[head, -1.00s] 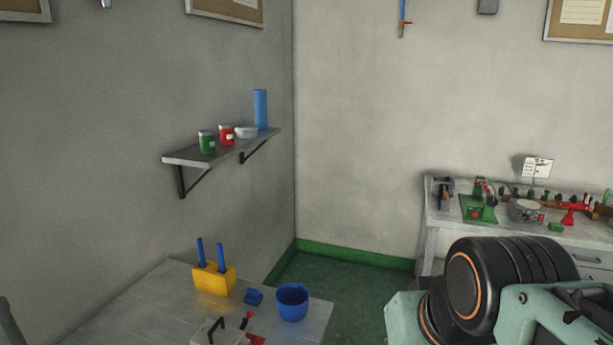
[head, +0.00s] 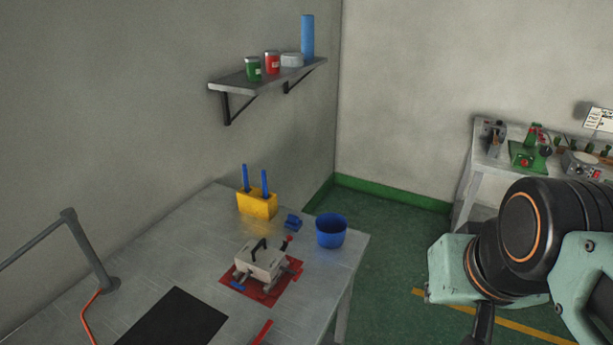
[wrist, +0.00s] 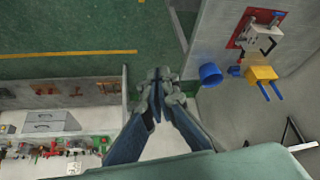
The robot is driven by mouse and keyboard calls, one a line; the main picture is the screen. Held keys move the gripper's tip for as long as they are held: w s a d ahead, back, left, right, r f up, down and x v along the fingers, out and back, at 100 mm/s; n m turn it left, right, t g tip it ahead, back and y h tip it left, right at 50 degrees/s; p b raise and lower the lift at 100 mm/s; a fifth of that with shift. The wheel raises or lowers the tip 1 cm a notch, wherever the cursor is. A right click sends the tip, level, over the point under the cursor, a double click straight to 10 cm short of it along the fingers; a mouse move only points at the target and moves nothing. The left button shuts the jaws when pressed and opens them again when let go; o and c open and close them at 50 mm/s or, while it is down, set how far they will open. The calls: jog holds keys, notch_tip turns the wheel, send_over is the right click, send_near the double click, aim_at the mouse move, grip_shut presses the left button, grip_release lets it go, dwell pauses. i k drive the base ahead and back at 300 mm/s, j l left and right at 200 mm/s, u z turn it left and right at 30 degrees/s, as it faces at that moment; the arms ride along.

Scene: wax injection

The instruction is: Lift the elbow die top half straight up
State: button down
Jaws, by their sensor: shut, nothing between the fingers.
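The elbow die (head: 258,262) is a pale grey block with a black handle on top, lying on a red mat (head: 252,291) on the metal table. Its halves look together, though the seam is too small to see clearly. The die also shows in the wrist view (wrist: 257,38) at the upper right. My gripper (wrist: 157,88) is shut and empty in the wrist view, well apart from the die and over the floor. In the head view my arm is at the right, and the fingers are not clearly seen.
Near the die on the table (head: 188,238) are a yellow block with blue rods (head: 256,204), a small blue piece (head: 292,221), a blue cup (head: 331,231) and a black mat (head: 174,320). A grey rail (head: 88,250) stands at left. Green floor (head: 390,235) is open beyond.

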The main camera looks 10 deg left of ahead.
aim_at(264, 261)
jog(key=i+l+u, duration=0.15)
jog(key=u, duration=0.25)
jog(key=i+l+u, duration=0.25)
jog(key=u, duration=0.15)
jog(key=i+l+u, duration=0.4)
jog(key=k+j, duration=0.2)
